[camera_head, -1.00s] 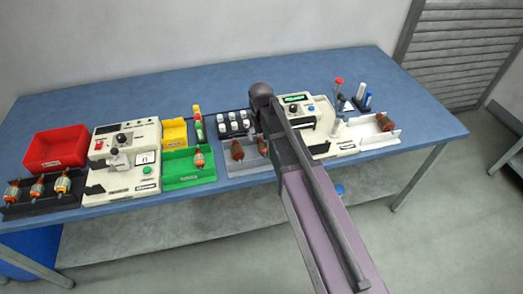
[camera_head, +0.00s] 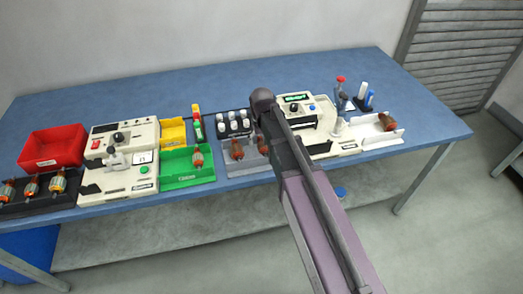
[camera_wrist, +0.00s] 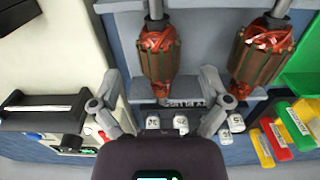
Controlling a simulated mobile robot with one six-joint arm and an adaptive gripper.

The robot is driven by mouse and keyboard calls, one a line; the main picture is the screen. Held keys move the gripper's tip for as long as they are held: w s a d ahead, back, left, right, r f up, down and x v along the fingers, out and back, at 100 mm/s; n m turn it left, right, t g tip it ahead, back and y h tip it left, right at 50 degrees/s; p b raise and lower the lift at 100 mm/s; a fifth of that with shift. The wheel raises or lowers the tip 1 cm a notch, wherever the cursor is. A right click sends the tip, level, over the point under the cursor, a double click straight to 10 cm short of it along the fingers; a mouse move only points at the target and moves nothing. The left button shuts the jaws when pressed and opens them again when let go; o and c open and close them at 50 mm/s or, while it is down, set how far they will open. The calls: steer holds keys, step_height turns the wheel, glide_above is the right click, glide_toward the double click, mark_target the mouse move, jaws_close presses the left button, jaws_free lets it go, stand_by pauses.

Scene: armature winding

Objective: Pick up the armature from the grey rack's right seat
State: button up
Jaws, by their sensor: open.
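The grey rack (camera_head: 248,168) stands at the front of the blue table and holds two copper-wound armatures. The right-seat armature (camera_head: 263,146) is partly hidden by my arm in the head view. In the wrist view, which looks from the opposite side, it is the left one (camera_wrist: 157,58); the other armature (camera_wrist: 258,55) is to its right. My gripper (camera_wrist: 163,92) is open, with one finger on each side of the right-seat armature's lower end in the picture. Gaps show on both sides. Whether it is at the armature's height I cannot tell. My fingers are hidden in the head view.
A green tray (camera_head: 187,180) with an armature is left of the rack. A cream machine (camera_head: 322,146) stands close on its right. A black holder with several white-capped items (camera_head: 233,122) sits behind the rack. The table's back middle is clear.

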steer(key=shift+f+b, duration=0.8)
steer(key=shift+f, duration=0.3)
jaws_close()
